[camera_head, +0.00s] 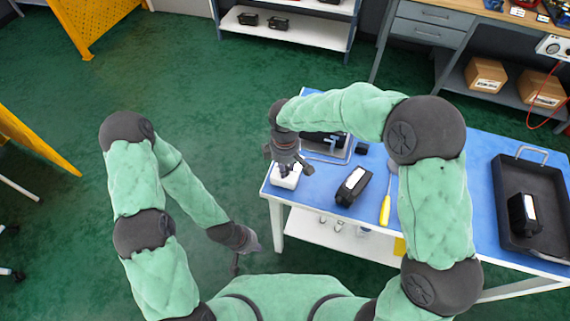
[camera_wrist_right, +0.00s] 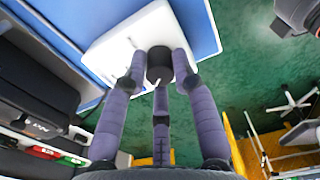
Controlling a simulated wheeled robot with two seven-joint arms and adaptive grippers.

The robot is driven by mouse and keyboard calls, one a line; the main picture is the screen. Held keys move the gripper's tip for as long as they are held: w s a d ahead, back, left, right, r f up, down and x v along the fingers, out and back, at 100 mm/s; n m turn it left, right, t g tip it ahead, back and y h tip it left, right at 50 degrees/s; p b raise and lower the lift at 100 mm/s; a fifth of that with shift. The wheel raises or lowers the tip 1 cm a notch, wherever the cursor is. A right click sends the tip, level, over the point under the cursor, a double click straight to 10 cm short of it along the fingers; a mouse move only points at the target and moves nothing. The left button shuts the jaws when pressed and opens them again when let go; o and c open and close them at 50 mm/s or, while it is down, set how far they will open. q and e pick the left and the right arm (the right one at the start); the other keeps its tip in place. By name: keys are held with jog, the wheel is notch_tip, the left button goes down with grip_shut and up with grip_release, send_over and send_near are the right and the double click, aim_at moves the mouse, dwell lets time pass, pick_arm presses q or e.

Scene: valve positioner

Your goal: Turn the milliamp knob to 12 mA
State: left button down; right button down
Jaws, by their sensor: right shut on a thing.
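The white box (camera_head: 285,180) with the milliamp knob sits at the near left corner of the blue tabletop. In the right wrist view, the black round knob (camera_wrist_right: 159,63) stands on the white box (camera_wrist_right: 112,52). My right gripper (camera_head: 286,166) is above the box, and its purple-grey fingers (camera_wrist_right: 158,78) are shut around the knob. A small light mark shows at the knob's edge. The scale and any reading cannot be made out. My left gripper (camera_head: 241,250) hangs low over the floor, left of the table, away from the box; its fingers are too small to judge.
A black device (camera_head: 353,186) with a white label and a yellow-handled screwdriver (camera_head: 385,209) lie to the right on the blue table (camera_head: 318,200). A black tray (camera_head: 508,190) holds another black device. Behind my right forearm is a partly hidden black unit. Green floor is free at left.

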jog(key=m, duration=0.3)
jog(key=shift+m+p, duration=0.35)
jog(key=shift+m, duration=2.05)
jog(key=c, duration=1)
grip_release()
notch_tip(320, 180, up, 12)
jog(key=shift+f, duration=0.1)
